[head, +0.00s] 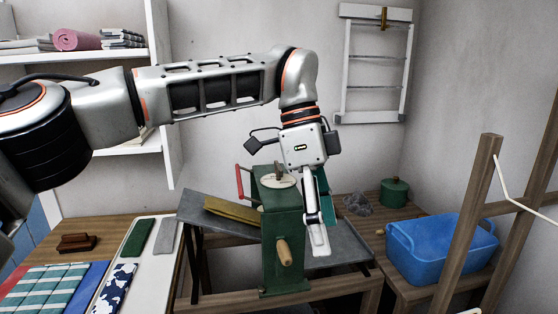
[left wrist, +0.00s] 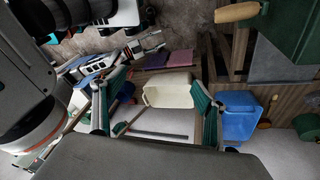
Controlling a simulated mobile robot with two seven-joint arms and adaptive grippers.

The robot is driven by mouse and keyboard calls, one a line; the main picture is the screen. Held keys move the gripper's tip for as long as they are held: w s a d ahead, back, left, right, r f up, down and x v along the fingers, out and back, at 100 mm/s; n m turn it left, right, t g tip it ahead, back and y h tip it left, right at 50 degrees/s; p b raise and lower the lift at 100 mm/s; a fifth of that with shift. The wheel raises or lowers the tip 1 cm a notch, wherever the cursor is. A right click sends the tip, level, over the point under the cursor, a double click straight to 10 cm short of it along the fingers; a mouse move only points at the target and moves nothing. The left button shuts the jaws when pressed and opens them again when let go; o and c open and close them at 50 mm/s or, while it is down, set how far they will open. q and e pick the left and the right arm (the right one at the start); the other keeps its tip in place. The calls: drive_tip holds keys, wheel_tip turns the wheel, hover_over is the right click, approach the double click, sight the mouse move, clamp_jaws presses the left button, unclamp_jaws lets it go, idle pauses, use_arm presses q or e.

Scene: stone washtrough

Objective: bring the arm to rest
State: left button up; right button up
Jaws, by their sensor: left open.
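My left arm comes in from the left in the head view, bends at the upper middle and points down. My left gripper (head: 320,222) hangs in front of the green box-shaped machine (head: 283,240) and overlaps its right side in the picture. I cannot tell whether it touches the machine. In the left wrist view the two green-padded fingers of the left gripper (left wrist: 152,108) stand wide apart with nothing between their pads. A cream container (left wrist: 168,90) shows beyond them, lower down.
The machine has a red handle (head: 240,182) and a wooden grip (head: 284,252). A blue tub (head: 435,250) and a green lidded pot (head: 394,192) stand at right, near a wooden frame (head: 481,205). Folded cloths (head: 45,290) lie at lower left. Shelves (head: 130,55) hold towels.

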use_arm(q)
drive_tip(key=s+d+f+m+g+h, duration=0.4)
drive_tip(key=s+d+m+g+h, duration=0.3)
drive_tip(key=s+d+h, duration=0.6)
drive_tip(key=w+a+f+n+t+h, duration=0.1)
drive_tip(key=w+a+f+n+t, duration=0.5)
drive_tip(key=w+n+t, duration=0.45)
drive_tip(key=w+a+f+n+t+h, duration=0.2)
drive_tip(key=w+a+f+n+t, duration=0.5)
drive_tip(key=t, duration=0.7)
drive_tip(key=s+a+f+n+t+y, duration=0.1)
drive_tip(key=s+a+f+n+y, duration=0.15)
drive_tip(key=a+f+y, duration=0.45)
drive_tip(key=s+a+f+n+t+y, duration=0.1)
drive_tip(key=a+f+n+y, duration=0.3)
drive_tip(key=f, duration=0.6)
drive_tip(key=s+a+f+g+y, duration=0.5)
drive_tip(key=s+a+f+g, duration=0.1)
drive_tip(key=s+a+f, duration=1)
wheel_tip(320, 180, down, 2)
drive_tip(key=shift+s+a+f+p, duration=0.15)
drive_tip(key=shift+s+a+p, duration=0.2)
drive_tip(key=shift+s, duration=0.45)
